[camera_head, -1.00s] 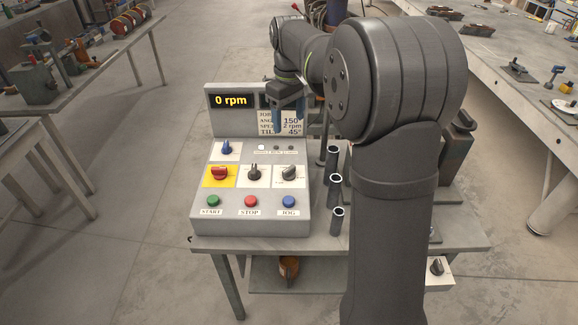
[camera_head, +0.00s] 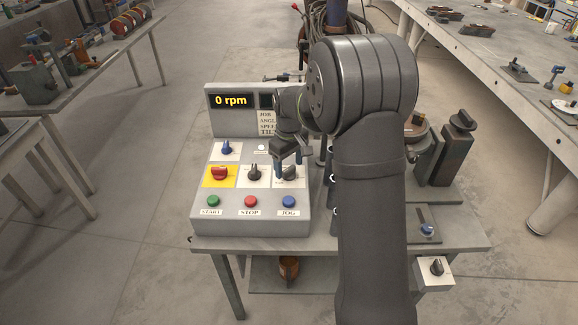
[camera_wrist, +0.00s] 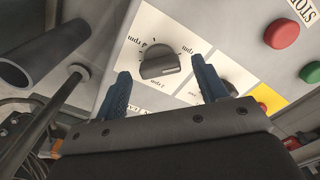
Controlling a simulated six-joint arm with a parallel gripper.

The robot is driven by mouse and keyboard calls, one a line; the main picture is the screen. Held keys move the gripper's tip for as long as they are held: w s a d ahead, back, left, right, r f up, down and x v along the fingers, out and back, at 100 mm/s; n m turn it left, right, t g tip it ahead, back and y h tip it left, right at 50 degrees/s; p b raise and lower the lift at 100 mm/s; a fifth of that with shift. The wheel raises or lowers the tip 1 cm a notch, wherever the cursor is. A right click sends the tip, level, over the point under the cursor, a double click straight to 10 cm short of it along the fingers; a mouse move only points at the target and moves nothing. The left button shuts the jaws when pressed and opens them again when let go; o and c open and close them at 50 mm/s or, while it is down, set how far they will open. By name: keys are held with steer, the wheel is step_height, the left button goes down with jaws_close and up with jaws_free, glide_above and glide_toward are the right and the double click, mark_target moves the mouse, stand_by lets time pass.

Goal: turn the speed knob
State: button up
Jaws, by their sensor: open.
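The speed knob (camera_wrist: 160,62) is a dark grey knob on a white plate marked with rpm values, seen in the wrist view. In the head view it is the right knob (camera_head: 289,174) of the middle row on the control box (camera_head: 250,222). My gripper (camera_wrist: 161,68) is open, with one blue finger on each side of the knob in the wrist view. In the head view my gripper (camera_head: 288,163) is over the knob and partly covers it. I cannot tell whether the fingers touch the knob.
A black knob (camera_head: 253,173) and a red knob on yellow (camera_head: 219,174) sit to the left. Green (camera_head: 213,201), red (camera_head: 251,201) and blue (camera_head: 289,201) buttons line the front. The display (camera_head: 231,100) reads 0 rpm. A dark tube (camera_wrist: 28,62) stands beside the box.

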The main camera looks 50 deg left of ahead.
steer(key=shift+f, duration=0.55)
steer(key=c, duration=1)
steer(key=shift+m, duration=0.3)
